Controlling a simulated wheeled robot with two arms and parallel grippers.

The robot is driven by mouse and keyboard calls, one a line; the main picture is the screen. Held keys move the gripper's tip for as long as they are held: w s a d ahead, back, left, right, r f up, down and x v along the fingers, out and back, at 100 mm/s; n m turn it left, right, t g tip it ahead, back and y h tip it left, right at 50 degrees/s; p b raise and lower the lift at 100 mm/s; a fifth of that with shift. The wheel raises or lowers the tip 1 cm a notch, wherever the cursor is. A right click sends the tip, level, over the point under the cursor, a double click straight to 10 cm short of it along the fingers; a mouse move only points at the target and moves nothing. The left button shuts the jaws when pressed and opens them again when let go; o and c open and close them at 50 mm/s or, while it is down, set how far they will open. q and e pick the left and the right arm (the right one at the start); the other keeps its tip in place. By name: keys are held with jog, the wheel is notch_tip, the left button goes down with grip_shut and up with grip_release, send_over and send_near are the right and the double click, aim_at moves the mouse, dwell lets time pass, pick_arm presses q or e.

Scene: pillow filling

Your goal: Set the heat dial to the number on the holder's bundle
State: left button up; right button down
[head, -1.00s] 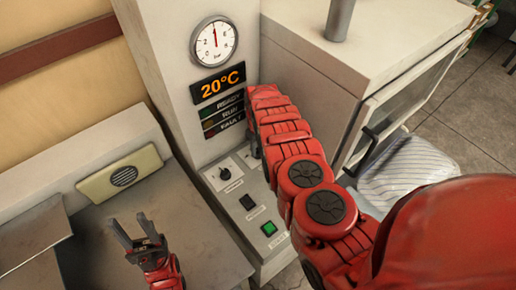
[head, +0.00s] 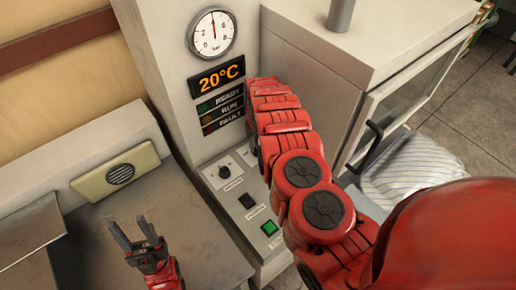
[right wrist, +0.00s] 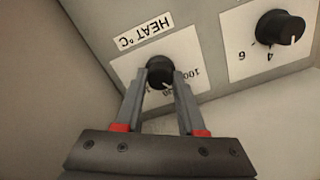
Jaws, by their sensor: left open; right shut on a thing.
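The black heat dial (right wrist: 159,66) sits on a white plate under an upside-down "HEAT °C" label in the right wrist view. The fingers of my right gripper (right wrist: 160,80) are shut on its sides. The scale is partly covered, with "100" showing beside the right finger. In the head view my right arm hides the gripper and this dial. The display (head: 217,77) above the panel reads 20°C. My left gripper (head: 130,224) is open and empty over the grey table. I see no holder and no numbered bundle.
A second dial (right wrist: 279,27) with 4 and 6 showing is beside the heat dial. The panel also has a black switch (head: 247,201) and a green button (head: 269,228). A pressure gauge (head: 212,34) is above. A striped cushion (head: 410,170) lies right of my arm.

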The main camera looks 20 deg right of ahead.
jog(key=m+b, duration=0.1)
jog(key=m, duration=0.3)
jog(key=shift+m+b, duration=0.3)
jog(key=m+b, duration=0.1)
jog(key=m, duration=0.3)
jog(key=shift+f+m, duration=0.1)
jog(key=shift+m, duration=0.2)
jog(key=m+b, duration=0.1)
jog(key=m, duration=0.3)
jog(key=shift+m, duration=0.3)
jog(key=shift+m+b, duration=1.1)
jog(key=shift+m, duration=1.1)
jog(key=c, duration=0.5)
grip_release()
